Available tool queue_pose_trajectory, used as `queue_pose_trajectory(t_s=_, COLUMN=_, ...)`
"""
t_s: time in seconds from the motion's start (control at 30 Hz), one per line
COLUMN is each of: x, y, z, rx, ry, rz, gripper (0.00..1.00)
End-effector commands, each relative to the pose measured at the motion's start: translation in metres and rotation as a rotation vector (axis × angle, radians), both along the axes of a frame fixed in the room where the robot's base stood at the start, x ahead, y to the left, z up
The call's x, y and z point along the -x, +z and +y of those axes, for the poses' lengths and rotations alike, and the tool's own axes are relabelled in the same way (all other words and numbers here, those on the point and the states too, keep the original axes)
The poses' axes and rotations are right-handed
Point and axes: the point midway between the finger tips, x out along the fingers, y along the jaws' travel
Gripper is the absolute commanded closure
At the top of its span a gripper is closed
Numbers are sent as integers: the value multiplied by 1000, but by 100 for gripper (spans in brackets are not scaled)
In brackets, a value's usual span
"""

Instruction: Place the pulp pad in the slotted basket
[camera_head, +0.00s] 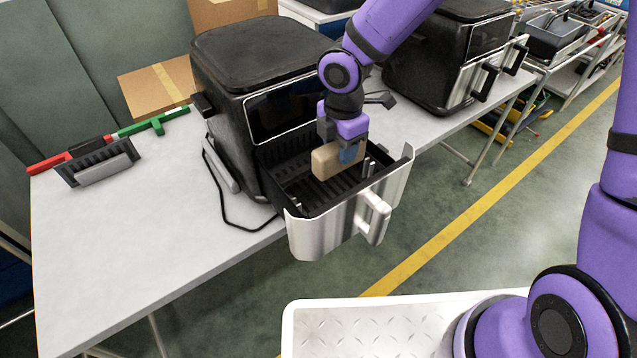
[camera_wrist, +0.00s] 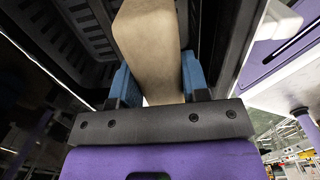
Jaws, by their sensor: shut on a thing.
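The pulp pad (camera_head: 325,162) is a tan block. My gripper (camera_head: 349,153) is shut on it, with blue fingers on either side. In the head view it is held at the open drawer of the near black fryer, over or inside the slotted basket (camera_head: 299,203). I cannot tell whether the pad touches the basket floor. In the wrist view the pad (camera_wrist: 149,45) stretches away between my blue fingertips (camera_wrist: 155,85), and the basket's dark slotted floor (camera_wrist: 90,35) shows beside it. The gripper hides part of the basket.
The near fryer (camera_head: 235,85) stands on a white table (camera_head: 130,250); its silver drawer front with handle (camera_head: 373,215) sticks out past the table edge. A second fryer (camera_head: 425,65) stands to the right. A dark rack (camera_head: 98,163) and cardboard box (camera_head: 160,88) are at left.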

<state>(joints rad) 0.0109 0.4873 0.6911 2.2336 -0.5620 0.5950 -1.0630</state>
Motion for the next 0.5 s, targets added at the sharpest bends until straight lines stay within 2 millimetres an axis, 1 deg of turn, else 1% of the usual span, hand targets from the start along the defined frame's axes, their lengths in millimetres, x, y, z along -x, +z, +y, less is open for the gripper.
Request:
queue_pose_trajectory(t_s=0.2, x=1, y=-27, z=0, rx=1, ry=3, rz=3, gripper=81)
queue_pose_trajectory(t_s=0.37, x=1, y=-42, z=0, rx=1, ry=3, rz=2, gripper=81)
queue_pose_trajectory(t_s=0.5, x=2, y=-66, z=1, rx=1, ry=4, rz=4, gripper=81)
